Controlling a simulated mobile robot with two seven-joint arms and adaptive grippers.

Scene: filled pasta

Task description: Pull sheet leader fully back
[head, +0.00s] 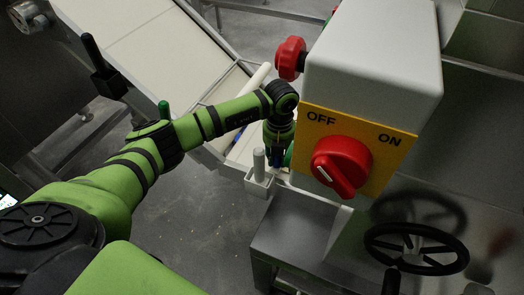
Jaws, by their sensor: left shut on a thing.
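My left arm reaches across from the left, and my left gripper (278,157) points down just left of the grey machine housing. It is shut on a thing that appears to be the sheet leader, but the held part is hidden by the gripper. A pale strip (242,149), which looks like the sheet, shows just left of the gripper. A grey upright post on a square block (259,183) stands close beside the gripper at its lower left. My right gripper is not in view.
The grey housing (376,50) carries a red knob (289,57) and a red OFF/ON switch (341,166), close right of my gripper. A black handwheel (417,249) is at lower right. A pale conveyor (165,55) lies behind my arm. Floor shows below my forearm.

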